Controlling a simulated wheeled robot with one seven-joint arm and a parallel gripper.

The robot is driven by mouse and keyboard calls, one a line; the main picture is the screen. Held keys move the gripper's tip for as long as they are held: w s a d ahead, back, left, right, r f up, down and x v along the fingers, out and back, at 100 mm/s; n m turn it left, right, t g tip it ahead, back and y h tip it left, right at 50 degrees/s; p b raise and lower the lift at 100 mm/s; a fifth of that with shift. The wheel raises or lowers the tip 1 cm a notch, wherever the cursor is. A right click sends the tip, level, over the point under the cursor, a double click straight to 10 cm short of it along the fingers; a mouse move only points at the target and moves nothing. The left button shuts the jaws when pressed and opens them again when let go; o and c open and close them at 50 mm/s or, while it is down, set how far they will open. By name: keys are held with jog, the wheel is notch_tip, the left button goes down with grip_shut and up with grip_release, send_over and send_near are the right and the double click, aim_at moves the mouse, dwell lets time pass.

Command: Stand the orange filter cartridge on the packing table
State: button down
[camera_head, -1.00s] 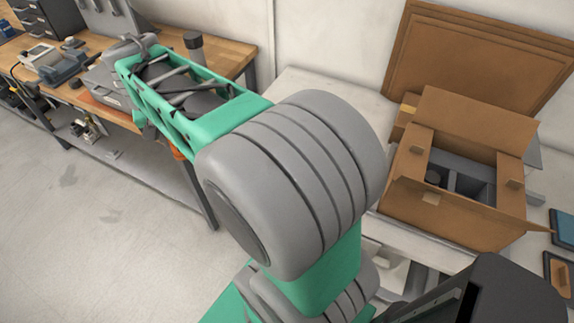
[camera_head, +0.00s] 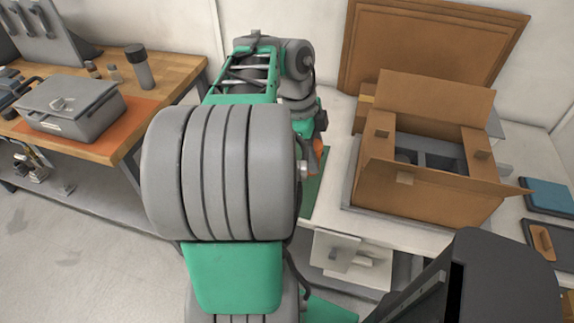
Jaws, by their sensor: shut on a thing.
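My arm reaches over the left part of the white packing table (camera_head: 340,140). My gripper (camera_head: 316,146) hangs below the wrist at the arm's far end, mostly hidden by my own arm links. A small orange patch shows at the gripper, which I take to be the orange filter cartridge (camera_head: 318,153). My gripper is shut on it. Most of the cartridge is hidden, so I cannot tell whether its base touches the table or how upright it is. A green mat (camera_head: 314,188) lies on the table just below it.
An open cardboard box (camera_head: 430,205) with grey dividers stands right of the gripper. Flat cardboard (camera_head: 420,45) leans on the wall behind. A blue tray (camera_head: 549,195) lies far right. The wooden bench (camera_head: 180,75) at left holds a grey case (camera_head: 72,108) on an orange mat.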

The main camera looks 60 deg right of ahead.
jog(key=w+d+f, duration=0.2)
jog(key=w+f, duration=0.1)
jog(key=w+d+f, duration=0.3)
jog(key=w, duration=0.1)
jog(key=w+d+f+p, duration=0.1)
jog(key=w+d+f, duration=0.1)
jog(key=w+f, duration=0.1)
jog(key=shift+w+d+f, duration=0.15)
jog(key=shift+d+f, duration=0.15)
jog(key=shift+d, duration=0.1)
notch_tip(320, 180, down, 3)
jog(key=shift+r+p, duration=0.2)
jog(key=shift+p, duration=0.2)
jog(key=shift+f+b, duration=0.3)
jog(key=shift+f, duration=0.05)
jog(key=c, duration=0.8)
grip_release()
jog(key=shift+r, duration=0.1)
jog(key=shift+c, duration=0.2)
